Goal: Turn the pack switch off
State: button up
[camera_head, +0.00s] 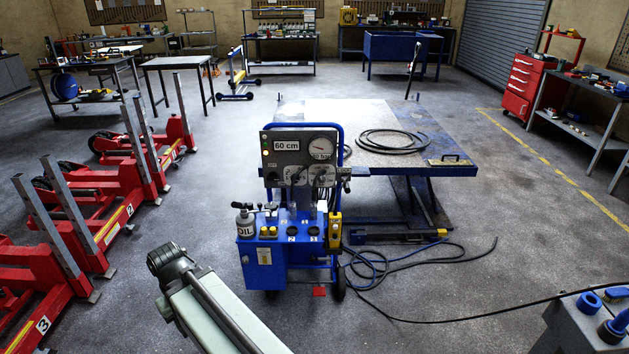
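The blue wheeled power pack (262,262) stands upright in the middle. Its grey upright panel (285,140) carries a "60 cm" label, a round dial gauge (321,147), small lamps (265,151) at the left edge, and dark controls along its lower part. Which of these small parts is the pack switch, and its position, are too small to tell. My pale green arm (215,312) reaches up from the bottom edge, left of and in front of the pack, ending in a dark joint. No gripper fingers show.
A blue lift table (330,112) with a coiled black hose (392,141) stands behind the pack. Hoses (385,268) trail on the floor to the right. Red jacks (85,215) line the left. A grey box (580,325) stands at lower right. Open floor lies between.

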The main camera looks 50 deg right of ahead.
aim_at(273, 176)
jog(key=z, duration=0.25)
jog(key=i, duration=1)
jog(key=u, duration=0.05)
